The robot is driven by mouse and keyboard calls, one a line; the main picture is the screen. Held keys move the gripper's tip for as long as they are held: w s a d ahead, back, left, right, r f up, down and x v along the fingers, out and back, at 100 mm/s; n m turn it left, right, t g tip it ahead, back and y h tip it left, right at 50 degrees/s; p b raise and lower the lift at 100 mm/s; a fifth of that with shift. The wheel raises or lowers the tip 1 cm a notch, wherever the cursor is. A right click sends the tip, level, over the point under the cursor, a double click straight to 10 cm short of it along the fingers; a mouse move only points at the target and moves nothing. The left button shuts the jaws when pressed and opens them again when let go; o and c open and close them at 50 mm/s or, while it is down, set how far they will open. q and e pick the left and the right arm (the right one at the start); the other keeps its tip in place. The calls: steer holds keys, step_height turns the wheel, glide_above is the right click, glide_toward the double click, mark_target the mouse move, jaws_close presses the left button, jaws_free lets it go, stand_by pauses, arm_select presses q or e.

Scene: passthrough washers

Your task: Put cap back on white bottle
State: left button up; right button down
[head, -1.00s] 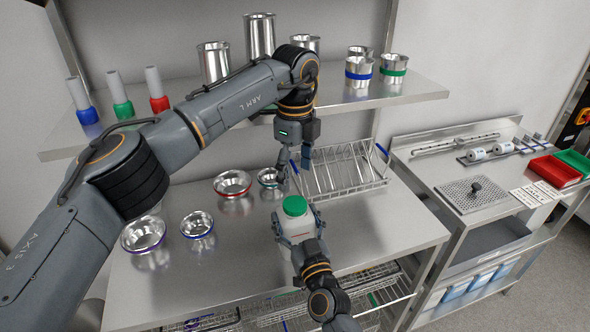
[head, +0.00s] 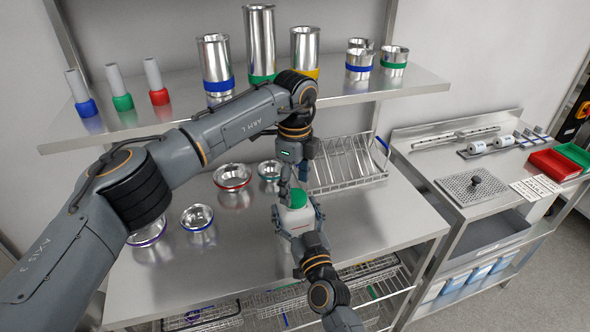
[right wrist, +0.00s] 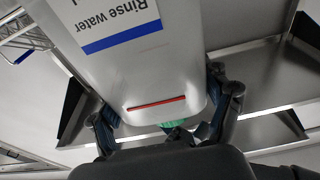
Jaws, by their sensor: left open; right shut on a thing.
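The white bottle (head: 297,219) stands upright over the steel table, and its green cap (head: 298,198) shows at its top. I cannot tell whether the cap is fully seated. My right gripper (head: 297,227) is shut on the bottle, with a finger on each side. In the right wrist view the bottle (right wrist: 150,75) fills the middle, with a "Rinse water" label, a blue band and a red line. Some green of the cap (right wrist: 174,125) shows below it. My left gripper (head: 293,182) is open just above and behind the cap, with fingers pointing down and partly hiding it.
A wire rack (head: 345,165) stands close behind and right of the bottle. Steel bowls, such as the red-rimmed one (head: 232,176), sit to the left. The upper shelf (head: 190,110) holds steel canisters and coloured-base tools. The table is clear right of the bottle (head: 390,215).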

arm_select(q)
steer(key=shift+f, duration=1.1)
